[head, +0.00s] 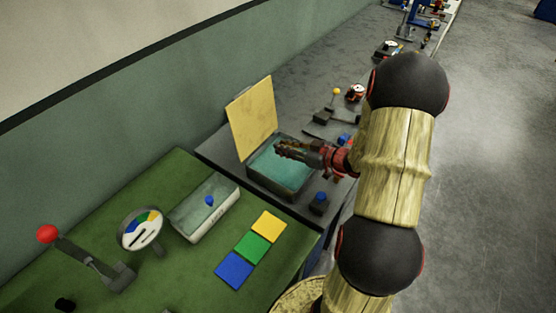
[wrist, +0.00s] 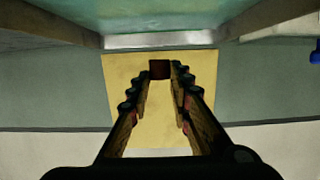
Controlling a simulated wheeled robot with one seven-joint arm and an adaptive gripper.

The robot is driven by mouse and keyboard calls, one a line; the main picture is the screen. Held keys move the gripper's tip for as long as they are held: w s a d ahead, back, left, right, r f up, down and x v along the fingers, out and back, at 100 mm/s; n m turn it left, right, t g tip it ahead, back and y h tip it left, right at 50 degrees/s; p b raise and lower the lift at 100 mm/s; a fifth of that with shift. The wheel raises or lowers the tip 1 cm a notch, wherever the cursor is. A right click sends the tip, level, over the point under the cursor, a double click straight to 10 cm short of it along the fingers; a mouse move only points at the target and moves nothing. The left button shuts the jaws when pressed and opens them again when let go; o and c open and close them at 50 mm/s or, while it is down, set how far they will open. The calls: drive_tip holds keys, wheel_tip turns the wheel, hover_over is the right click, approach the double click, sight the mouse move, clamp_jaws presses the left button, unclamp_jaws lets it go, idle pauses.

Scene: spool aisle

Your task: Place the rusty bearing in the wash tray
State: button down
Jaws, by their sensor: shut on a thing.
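The rusty bearing shows in the wrist view as a small dark red-brown block (wrist: 160,69) between my fingertips. My gripper (wrist: 160,72) is shut on it. In the head view my gripper (head: 281,147) reaches in from the right, over the wash tray, and the bearing cannot be told apart from the fingers. The wash tray (head: 284,192) is a dark box with a teal inside and an upright yellow lid (head: 252,117) at its back. In the wrist view the tray's teal inside (wrist: 165,15) is at the top and the yellow lid (wrist: 122,90) lies behind my fingers.
A pale tray with a blue knob (head: 208,201), a dial gauge (head: 140,229), a red-knobbed lever (head: 47,234) and coloured tiles (head: 252,247) are on the green bench. A small blue-topped block (head: 319,203) stands right of the wash tray. The floor at right is clear.

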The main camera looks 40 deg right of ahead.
drive_tip(key=w+f, duration=0.1)
drive_tip(key=w+f+b, duration=0.1)
drive_tip(key=shift+w+a+f, duration=0.15)
drive_tip(key=shift+a+f, duration=0.2)
drive_tip(key=shift+f, duration=0.05)
drive_tip(key=f, duration=0.1)
drive_tip(key=f+b, duration=0.2)
drive_tip(key=shift+w+a+f, duration=0.1)
drive_tip(key=shift+w+f, duration=0.05)
drive_tip(key=shift+w, duration=0.1)
drive_tip(key=shift+f, duration=0.1)
drive_tip(key=shift+f, duration=0.65)
drive_tip(key=c, duration=1.6)
unclamp_jaws()
drive_tip(key=shift+f, duration=0.1)
drive_tip(key=shift+c, duration=0.2)
